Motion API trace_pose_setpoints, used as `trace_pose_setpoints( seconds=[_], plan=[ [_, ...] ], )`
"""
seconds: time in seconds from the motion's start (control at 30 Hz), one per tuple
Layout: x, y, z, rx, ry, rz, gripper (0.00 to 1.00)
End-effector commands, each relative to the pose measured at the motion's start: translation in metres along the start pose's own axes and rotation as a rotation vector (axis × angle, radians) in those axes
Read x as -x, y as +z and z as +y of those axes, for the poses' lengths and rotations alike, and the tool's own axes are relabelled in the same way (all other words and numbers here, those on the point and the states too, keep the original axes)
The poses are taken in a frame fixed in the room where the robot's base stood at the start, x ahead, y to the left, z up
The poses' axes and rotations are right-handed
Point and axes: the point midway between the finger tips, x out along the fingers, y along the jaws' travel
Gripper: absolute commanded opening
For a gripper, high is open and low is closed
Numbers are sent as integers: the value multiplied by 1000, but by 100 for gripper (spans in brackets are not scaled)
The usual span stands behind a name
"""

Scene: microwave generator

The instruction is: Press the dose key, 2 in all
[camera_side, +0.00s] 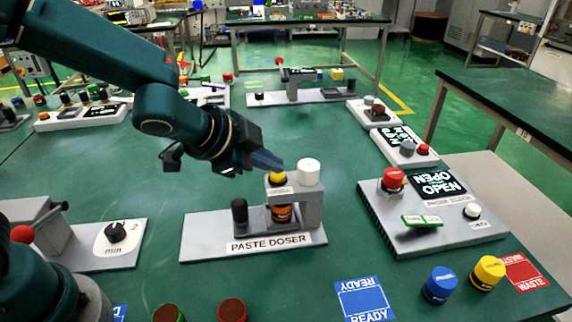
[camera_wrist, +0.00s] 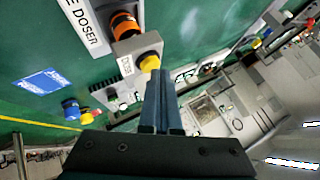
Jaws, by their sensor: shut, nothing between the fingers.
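The paste doser (camera_side: 198,243) is a grey stand on the green table with a PASTE DOSER label. The dose key (camera_side: 277,178) is a yellow round button on top of its head, by a small label; it also shows in the wrist view (camera_wrist: 150,63). An orange container (camera_side: 282,213) sits below the head. My gripper (camera_side: 280,165) is shut and empty, with its fingertips at the key's top. In the wrist view the fingertips (camera_wrist: 157,72) overlap the key's edge. I cannot tell if they touch it.
A white cap (camera_side: 309,171) stands on the doser right of the key, and a black knob (camera_side: 239,212) to the left. A panel with a red button (camera_side: 394,178) is at the right. A blue READY mat (camera_side: 364,300) and blue and yellow jars (camera_side: 440,284) are in front.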

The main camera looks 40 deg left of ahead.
Motion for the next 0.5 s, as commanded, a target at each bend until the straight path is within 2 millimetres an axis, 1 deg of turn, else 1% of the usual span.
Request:
trace_pose_setpoints(
  seconds=[0.33, 0.5],
  plan=[
    [-1, 1, 1, 0, 1, -1, 0],
    [3, -1, -2, 2, -2, -4, 0]
  ],
)
